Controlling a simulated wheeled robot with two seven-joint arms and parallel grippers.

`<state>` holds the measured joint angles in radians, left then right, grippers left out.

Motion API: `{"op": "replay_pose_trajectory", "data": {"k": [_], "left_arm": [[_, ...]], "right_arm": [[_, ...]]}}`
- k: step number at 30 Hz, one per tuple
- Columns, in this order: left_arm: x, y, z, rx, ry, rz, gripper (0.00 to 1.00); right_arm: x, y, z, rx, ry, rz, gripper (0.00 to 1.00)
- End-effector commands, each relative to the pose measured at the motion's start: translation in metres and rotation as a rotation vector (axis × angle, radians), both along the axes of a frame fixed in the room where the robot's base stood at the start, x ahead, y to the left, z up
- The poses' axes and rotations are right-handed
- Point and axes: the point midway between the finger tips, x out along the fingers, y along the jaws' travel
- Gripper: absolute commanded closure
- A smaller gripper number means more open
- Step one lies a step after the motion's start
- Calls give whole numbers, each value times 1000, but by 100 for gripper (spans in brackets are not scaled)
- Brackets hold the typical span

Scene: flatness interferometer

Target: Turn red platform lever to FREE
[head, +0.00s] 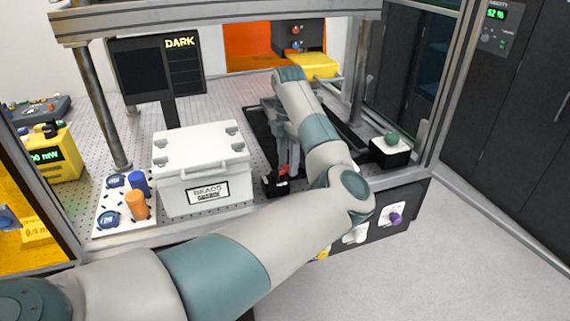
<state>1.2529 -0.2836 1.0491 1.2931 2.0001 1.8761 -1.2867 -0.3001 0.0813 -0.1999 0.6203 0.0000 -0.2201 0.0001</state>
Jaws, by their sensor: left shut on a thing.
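My left arm comes in from the lower left and bends back over the bench. Its gripper (287,158) points down at the dark platform. The red platform lever (283,170) shows as a small red piece just under the fingers. The gripper is shut on this lever. The fingertips are partly hidden behind my own forearm, and the lever's markings are too small to read. The dark platform (274,186) lies on the perforated bench, to the right of the white box. My right gripper is not in view.
A white lidded box (203,160) stands left of the platform. A dark monitor (158,67) reading DARK is behind it. A black block with a green knob (392,139) sits at right. Metal frame posts (104,105) bound the bench. A purple knob (396,219) is on the front panel.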

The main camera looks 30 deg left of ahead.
Motion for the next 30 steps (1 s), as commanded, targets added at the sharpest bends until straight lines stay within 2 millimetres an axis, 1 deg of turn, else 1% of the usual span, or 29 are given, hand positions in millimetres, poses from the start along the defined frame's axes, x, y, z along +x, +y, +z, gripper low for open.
{"op": "replay_pose_trajectory", "data": {"k": [3,5,10,12,15,19,27,28,29,30], "left_arm": [[0,-4,1,2,-5,-88,91],[-1,-6,1,2,-5,-125,91],[-4,-8,2,2,-5,-205,91],[-4,-9,2,2,-5,-226,91],[-5,-10,2,2,-5,-244,91],[-5,-10,3,2,-5,-252,91],[-5,-10,3,2,-5,-252,91],[-5,-10,3,2,-5,-252,66],[-5,-10,3,2,-5,-252,59],[-5,-10,3,2,-5,-252,50]], "right_arm": [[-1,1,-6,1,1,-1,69],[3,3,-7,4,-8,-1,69],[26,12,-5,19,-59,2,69],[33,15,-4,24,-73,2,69],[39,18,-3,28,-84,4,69],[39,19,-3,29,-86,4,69],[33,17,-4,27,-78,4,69],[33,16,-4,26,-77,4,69],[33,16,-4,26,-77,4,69],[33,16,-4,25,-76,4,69]]}}
